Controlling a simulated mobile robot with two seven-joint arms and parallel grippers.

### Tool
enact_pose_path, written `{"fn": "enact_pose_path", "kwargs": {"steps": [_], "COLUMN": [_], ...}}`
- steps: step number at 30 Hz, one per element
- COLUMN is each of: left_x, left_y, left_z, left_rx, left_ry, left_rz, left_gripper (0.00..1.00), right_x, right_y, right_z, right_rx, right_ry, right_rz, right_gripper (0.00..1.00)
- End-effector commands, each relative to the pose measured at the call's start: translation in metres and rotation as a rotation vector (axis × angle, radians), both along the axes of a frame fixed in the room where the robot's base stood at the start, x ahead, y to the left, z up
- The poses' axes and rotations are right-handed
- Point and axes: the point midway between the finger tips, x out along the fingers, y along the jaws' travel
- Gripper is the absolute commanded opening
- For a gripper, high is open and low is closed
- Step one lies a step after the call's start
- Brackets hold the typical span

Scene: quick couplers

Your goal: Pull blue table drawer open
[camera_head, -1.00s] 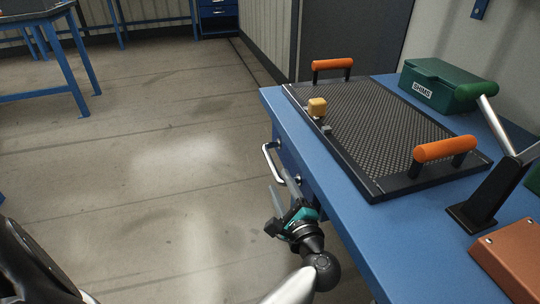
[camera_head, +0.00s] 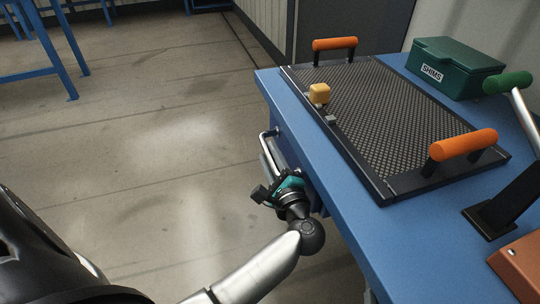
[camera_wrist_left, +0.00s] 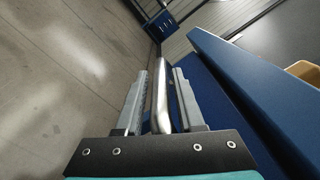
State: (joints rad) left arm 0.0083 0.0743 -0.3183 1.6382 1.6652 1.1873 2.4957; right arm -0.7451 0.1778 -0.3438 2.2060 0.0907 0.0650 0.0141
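The blue table (camera_head: 352,222) has a drawer on its left side, and its blue front (camera_wrist_left: 222,120) shows in the left wrist view. The drawer's silver bar handle (camera_head: 264,138) sticks out from that front. My left gripper (camera_head: 273,171) is at the handle. In the left wrist view the handle bar (camera_wrist_left: 160,88) runs between the two grey fingers, with narrow gaps on both sides. The gripper is open around the bar. The drawer looks closed, though the arm and table edge hide part of it. My right gripper is not in view.
The floor left of the table is clear.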

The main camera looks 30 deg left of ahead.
Motion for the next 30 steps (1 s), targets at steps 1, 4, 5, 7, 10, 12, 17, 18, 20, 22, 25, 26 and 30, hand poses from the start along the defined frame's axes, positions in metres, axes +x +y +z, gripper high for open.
{"fn": "enact_pose_path", "kwargs": {"steps": [1,4,5,7,10,12,17,18,20,22,25,26,30], "left_x": [0.0000,0.0000,0.0000,0.0000,-0.0001,-0.0001,-0.0001,-0.0001,-0.0001,-0.0002,-0.0001,-0.0001,-0.0002], "left_y": [0.0000,0.0000,0.0000,0.0000,0.0000,0.0001,0.0001,0.0001,0.0001,0.0002,0.0001,0.0002,0.0003], "left_z": [0.0000,-0.0001,-0.0001,-0.0001,-0.0003,-0.0003,-0.0004,-0.0005,-0.0005,-0.0006,-0.0006,-0.0006,-0.0006], "left_rx": [0.000,0.000,0.000,0.000,-0.001,-0.001,0.000,0.000,0.000,0.000,0.000,0.000,0.000], "left_ry": [0.000,0.000,0.000,0.000,0.001,0.001,0.001,0.001,0.001,0.001,0.001,0.001,0.001], "left_rz": [0.000,0.000,0.000,0.000,0.001,0.001,0.001,0.001,0.001,0.001,0.001,0.001,0.001], "left_gripper": [0.31,0.20,0.16,0.08,0.00,0.00,0.00,0.00,0.00,0.00,0.00,0.00,0.00], "right_x": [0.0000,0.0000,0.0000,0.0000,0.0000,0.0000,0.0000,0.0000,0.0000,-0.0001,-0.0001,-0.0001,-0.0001], "right_y": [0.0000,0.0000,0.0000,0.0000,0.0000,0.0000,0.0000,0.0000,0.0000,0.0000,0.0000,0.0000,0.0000], "right_z": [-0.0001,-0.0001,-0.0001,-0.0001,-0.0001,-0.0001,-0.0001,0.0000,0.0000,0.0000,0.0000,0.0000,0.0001], "right_rx": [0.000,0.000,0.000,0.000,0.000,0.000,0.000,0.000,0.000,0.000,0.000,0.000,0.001], "right_ry": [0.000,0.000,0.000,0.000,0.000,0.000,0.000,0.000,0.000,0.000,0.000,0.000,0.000], "right_rz": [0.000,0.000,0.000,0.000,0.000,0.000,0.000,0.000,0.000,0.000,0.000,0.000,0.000], "right_gripper": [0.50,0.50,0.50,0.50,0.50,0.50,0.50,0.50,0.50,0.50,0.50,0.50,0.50]}}
